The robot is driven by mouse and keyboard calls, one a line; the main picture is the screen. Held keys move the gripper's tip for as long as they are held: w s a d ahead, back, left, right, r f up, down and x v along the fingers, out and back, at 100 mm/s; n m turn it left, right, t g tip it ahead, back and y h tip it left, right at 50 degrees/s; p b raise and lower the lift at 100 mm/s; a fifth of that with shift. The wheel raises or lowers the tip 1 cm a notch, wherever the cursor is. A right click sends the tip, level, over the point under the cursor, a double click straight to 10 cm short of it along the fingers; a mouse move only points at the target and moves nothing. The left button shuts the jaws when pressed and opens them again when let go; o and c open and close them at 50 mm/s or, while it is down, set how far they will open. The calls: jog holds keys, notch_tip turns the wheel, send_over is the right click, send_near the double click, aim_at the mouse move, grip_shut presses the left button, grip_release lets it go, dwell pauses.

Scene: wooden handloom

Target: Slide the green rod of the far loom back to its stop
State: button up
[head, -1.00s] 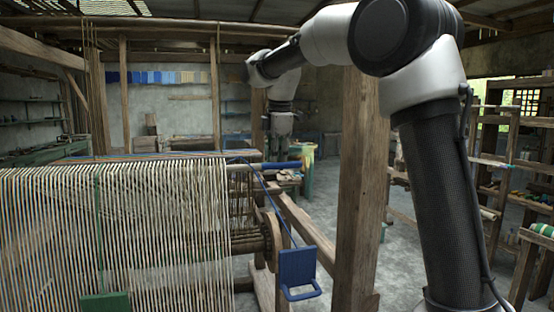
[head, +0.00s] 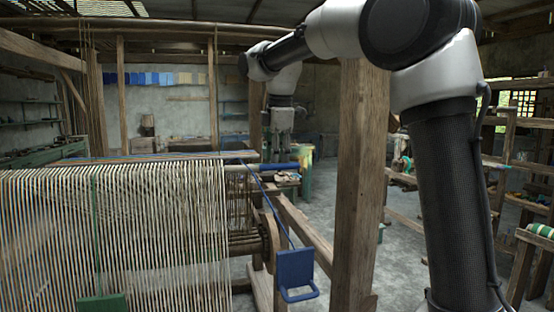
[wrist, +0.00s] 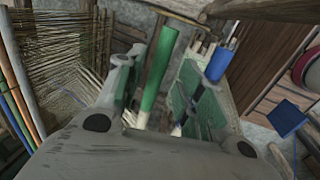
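The green rod (wrist: 162,62) shows in the wrist view, running steeply just beyond my gripper's palm, with a pale section at its lower end. I cannot pick it out in the head view. My gripper (head: 281,136) hangs fingers down in the head view, beyond the near loom and left of the thick post. Its fingers look apart and nothing shows held. I cannot tell whether they touch the green rod. Where the rod's stop is cannot be made out.
The near loom's pale warp (head: 130,225) fills the left front. A blue rod (head: 280,166) sticks out at its right, and a blue tag (head: 295,270) hangs on a cord. A thick wooden post (head: 360,190) stands beside my arm. Shelves stand at the right.

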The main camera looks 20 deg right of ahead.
notch_tip(320, 180, up, 11)
jog(key=s, duration=0.2)
jog(key=shift+c, duration=0.4)
jog(key=shift+w+d+f+m, duration=0.25)
jog(key=shift+w+f+m, duration=0.4)
jog(key=shift+w, duration=0.1)
jog(key=c, duration=0.7)
jog(key=w+m, duration=0.1)
jog(key=m, duration=0.1)
jog(key=w+m, duration=0.1)
jog(key=m, duration=0.2)
jog(key=w+m+t, duration=0.1)
jog(key=m, duration=0.2)
jog(key=shift+w+a+f, duration=0.1)
jog(key=shift+f, duration=0.1)
grip_shut()
notch_tip(320, 180, down, 10)
jog(key=w+m, duration=0.1)
jog(key=m, duration=0.7)
jog(key=shift+a+r+m+t, duration=0.2)
jog(key=shift+r+m+t, duration=0.05)
jog(key=shift+m+t, duration=0.15)
